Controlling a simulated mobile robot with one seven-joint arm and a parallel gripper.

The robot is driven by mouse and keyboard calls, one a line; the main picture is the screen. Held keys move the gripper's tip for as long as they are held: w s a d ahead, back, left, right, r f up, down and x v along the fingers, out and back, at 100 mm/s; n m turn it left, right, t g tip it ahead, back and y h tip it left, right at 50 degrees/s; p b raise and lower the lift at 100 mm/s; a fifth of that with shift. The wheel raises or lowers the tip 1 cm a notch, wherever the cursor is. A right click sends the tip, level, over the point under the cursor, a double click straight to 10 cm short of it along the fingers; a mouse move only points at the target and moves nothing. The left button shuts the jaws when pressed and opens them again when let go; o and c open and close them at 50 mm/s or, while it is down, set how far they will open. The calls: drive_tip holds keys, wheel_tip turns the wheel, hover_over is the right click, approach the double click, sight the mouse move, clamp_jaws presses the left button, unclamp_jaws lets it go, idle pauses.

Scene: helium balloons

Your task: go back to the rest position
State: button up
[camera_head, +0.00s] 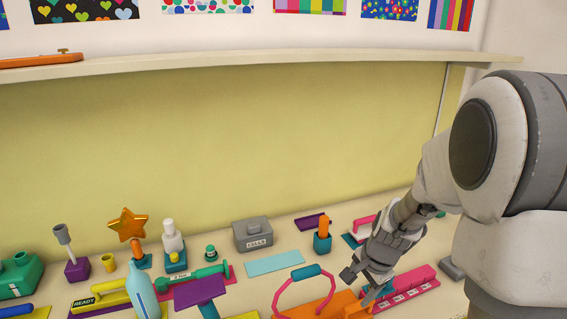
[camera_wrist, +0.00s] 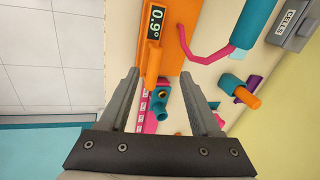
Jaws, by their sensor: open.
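My gripper (camera_head: 360,287) is at the right of the worktop in the head view, low and tilted down beside an orange board (camera_head: 325,306). In the wrist view its two grey fingers (camera_wrist: 160,82) stand wide apart. Nothing is clasped between them. Whether the fingertips touch anything is unclear.
A pink loop with a teal handle (camera_head: 306,272), a teal holder with an orange stick (camera_head: 322,242), a grey box (camera_head: 253,234) and a pink strip (camera_head: 412,289) crowd the worktop nearby. A shelf (camera_head: 250,67) runs above. Floor (camera_wrist: 45,60) shows beyond the edge.

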drive_tip(key=s+a+r+n+t, duration=0.1)
drive_tip(key=s+a+r+n, duration=0.1)
drive_tip(key=s+r+n, duration=0.4)
drive_tip(key=s+a+r+n+t+h, duration=0.1)
drive_tip(key=s+a+r+n, duration=0.2)
drive_tip(key=s+r+n, duration=0.4)
drive_tip(key=s+r, duration=0.5)
drive_tip(key=s, duration=0.1)
drive_tip(key=shift+s+a+r+t, duration=0.25)
drive_tip(key=shift+s+a+t, duration=0.05)
drive_tip(key=shift+a, duration=0.05)
drive_tip(key=shift+d, duration=0.1)
